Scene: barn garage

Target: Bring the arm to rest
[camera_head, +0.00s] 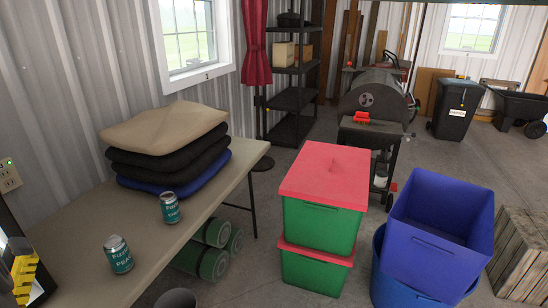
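My gripper and arm cannot be made out in the head view. The table (110,268) on the left carries a stack of folded cloths or cushions, with a tan one (165,128) on top and black and blue ones below. Two teal cans stand upright on it, one nearer the front (118,254) and one closer to the stack (169,207). At the table's left end is a black and yellow object (25,274), cut off by the picture edge.
Green bins with red lids (322,215) are stacked beside the table. Blue bins (440,225) and a wooden crate (520,250) stand to the right. Green rolls (205,258) lie under the table. A black grill (372,105) stands behind. Open floor (450,158) lies at back right.

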